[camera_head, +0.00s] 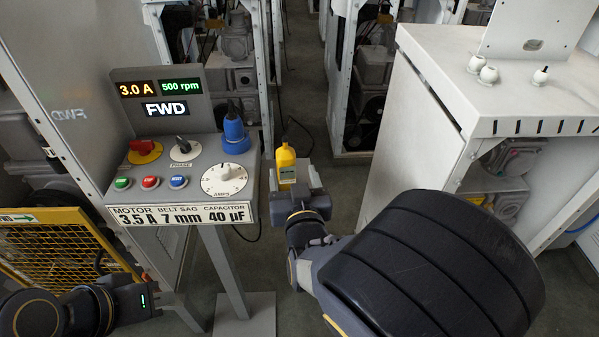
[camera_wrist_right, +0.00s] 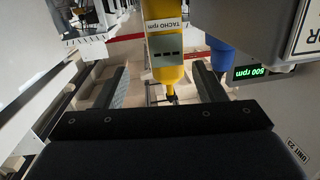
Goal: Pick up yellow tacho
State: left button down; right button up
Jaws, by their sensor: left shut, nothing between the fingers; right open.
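The yellow tacho (camera_head: 286,166) is upright at the right edge of the control panel (camera_head: 203,150), with a pale label. In the right wrist view the tacho (camera_wrist_right: 165,45) shows its "TACHO rpm" label upside down. My right gripper (camera_head: 294,178) is open, with its fingers on either side of the tacho's line. In the wrist view gaps show between each finger (camera_wrist_right: 160,88) and the tacho. What supports the tacho is hidden. My left gripper (camera_head: 152,300) is shut and empty at the lower left, away from the tacho.
A blue tool (camera_head: 234,132) stands on the panel just left of the tacho. Knobs and buttons cover the panel top. A white cabinet (camera_head: 440,110) stands to the right, and a yellow mesh guard (camera_head: 60,255) at the lower left. Floor shows behind the tacho.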

aim_at(285, 153)
jog(key=shift+a+r+t, duration=0.15)
jog(key=shift+r+t, duration=0.15)
jog(key=shift+r, duration=0.05)
jog(key=shift+w+r, duration=0.15)
jog(key=w, duration=0.2)
jog(key=w+a+p, duration=0.1)
jog(key=w, duration=0.4)
jog(key=shift+w+a+f, duration=0.15)
jog(key=shift+f, duration=0.2)
jog(key=c, duration=1.2)
